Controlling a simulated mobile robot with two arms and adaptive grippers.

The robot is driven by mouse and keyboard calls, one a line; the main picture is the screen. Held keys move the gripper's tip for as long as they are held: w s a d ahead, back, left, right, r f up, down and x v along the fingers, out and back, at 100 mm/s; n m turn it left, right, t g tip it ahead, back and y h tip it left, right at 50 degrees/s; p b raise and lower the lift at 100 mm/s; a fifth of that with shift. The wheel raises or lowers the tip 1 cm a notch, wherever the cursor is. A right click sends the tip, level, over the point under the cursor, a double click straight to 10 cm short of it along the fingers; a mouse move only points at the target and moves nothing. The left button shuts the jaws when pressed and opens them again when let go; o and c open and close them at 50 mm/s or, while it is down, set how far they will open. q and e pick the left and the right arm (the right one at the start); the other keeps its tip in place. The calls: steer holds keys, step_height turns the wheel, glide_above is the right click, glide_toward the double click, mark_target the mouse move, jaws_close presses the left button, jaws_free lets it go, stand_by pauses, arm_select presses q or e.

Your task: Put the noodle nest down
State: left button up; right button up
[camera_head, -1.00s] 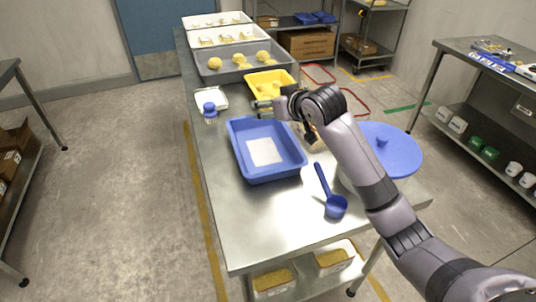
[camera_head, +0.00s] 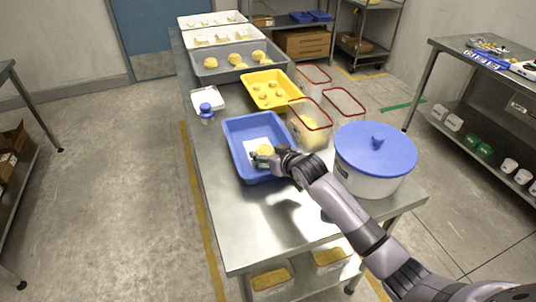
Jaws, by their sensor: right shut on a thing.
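A yellow noodle nest (camera_head: 264,149) is at my right gripper (camera_head: 260,158), which is shut on it. Both are over the lower right part of the blue tray (camera_head: 236,161). A white sheet (camera_head: 249,148) lies on the tray floor, partly under the gripper and nest. I cannot tell whether the nest touches the tray floor. My left gripper is not in view.
A blue-lidded tub (camera_head: 372,152) and clear red-rimmed bins (camera_head: 309,128) stand right of the tray. Behind are a yellow tray (camera_head: 267,90), a grey tray with noodle nests (camera_head: 210,72), and a blue-capped bottle (camera_head: 206,113). My arm covers some tabletop.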

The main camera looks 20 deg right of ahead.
steer(key=shift+s+f, duration=0.1)
steer(key=shift+f, duration=0.5)
steer(key=o, duration=0.8)
steer(key=shift+f, duration=0.1)
steer(key=shift+c, duration=0.2)
steer(key=o, duration=0.5)
steer(key=shift+s+f, duration=0.2)
steer(key=shift+c, duration=0.2)
steer(key=shift+r, duration=0.7)
steer(key=v, duration=1.1)
steer(key=shift+s+r, duration=0.2)
steer(key=shift+r, duration=0.3)
